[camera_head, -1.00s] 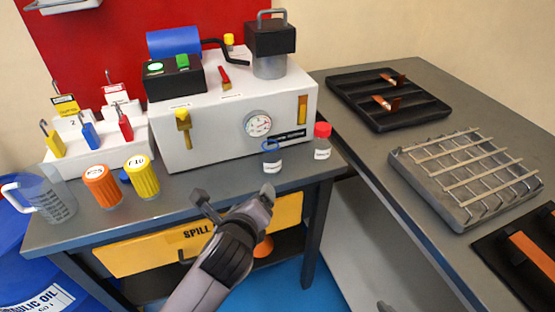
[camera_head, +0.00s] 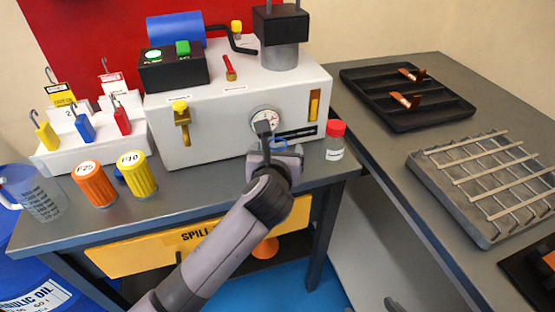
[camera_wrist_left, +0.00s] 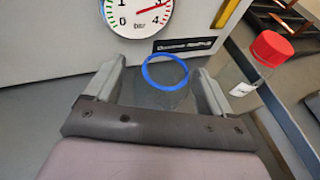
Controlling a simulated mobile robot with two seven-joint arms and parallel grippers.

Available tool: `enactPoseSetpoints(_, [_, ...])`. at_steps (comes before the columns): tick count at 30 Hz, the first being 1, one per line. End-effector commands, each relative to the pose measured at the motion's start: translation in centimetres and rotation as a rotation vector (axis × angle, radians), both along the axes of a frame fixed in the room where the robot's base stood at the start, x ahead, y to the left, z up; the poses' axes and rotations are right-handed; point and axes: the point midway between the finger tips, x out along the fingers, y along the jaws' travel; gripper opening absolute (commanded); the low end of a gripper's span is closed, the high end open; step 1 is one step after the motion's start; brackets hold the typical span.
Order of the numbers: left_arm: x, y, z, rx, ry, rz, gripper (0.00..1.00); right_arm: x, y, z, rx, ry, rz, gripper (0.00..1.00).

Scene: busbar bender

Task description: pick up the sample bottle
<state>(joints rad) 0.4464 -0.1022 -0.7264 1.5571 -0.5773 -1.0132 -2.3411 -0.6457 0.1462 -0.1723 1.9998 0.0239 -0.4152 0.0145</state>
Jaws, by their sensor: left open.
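A small clear bottle with a blue ring at its mouth (camera_head: 279,145) stands on the bench in front of the white machine, mostly hidden by my left gripper (camera_head: 281,150). In the left wrist view its blue ring (camera_wrist_left: 165,72) lies between the two open fingers of my left gripper (camera_wrist_left: 160,88). The fingers are on either side of the bottle; I cannot tell whether either touches it. A second clear bottle with a red cap (camera_head: 335,140) and a white label stands just right of the gripper. It also shows in the left wrist view (camera_wrist_left: 268,50), outside the right finger.
The white machine (camera_head: 215,130) with its pressure gauge (camera_head: 265,121) rises close behind the gripper. Orange (camera_head: 94,185) and yellow (camera_head: 138,176) containers and a measuring jug (camera_head: 38,194) stand at left. A wire rack (camera_head: 480,190) and black tray (camera_head: 410,105) lie on the right table.

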Motion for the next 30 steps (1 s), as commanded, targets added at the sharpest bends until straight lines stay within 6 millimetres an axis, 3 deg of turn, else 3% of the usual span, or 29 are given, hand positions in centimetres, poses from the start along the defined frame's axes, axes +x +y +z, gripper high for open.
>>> enactPoseSetpoints(6, [1.5, -0.2, -0.5, -0.001, -0.001, -0.002, 0.83, 0.1, 0.2, -0.1, 0.005, -0.003, 0.002, 0.86])
enactPoseSetpoints(13, [1.5, -0.2, -0.5, -0.002, -0.001, -0.002, 0.83, 0.1, 0.2, -0.1, 0.006, -0.003, 0.002, 0.86])
enactPoseSetpoints(14, [1.5, -0.2, -0.5, -0.002, -0.001, -0.002, 0.77, 0.1, 0.2, -0.1, 0.006, -0.004, 0.002, 0.86])
enactPoseSetpoints(18, [1.5, -0.2, -0.5, -0.002, -0.001, -0.002, 0.31, 0.2, 0.2, 0.0, 0.005, -0.005, 0.002, 0.86])
enactPoseSetpoints(19, [1.5, -0.2, -0.5, -0.002, -0.001, -0.002, 0.28, 0.2, 0.2, 0.0, 0.005, -0.005, 0.002, 0.86])
enactPoseSetpoints(30, [1.5, -0.2, -0.1, -0.001, -0.003, -0.002, 0.27, 0.2, 0.1, 0.1, 0.004, -0.005, 0.002, 0.86])
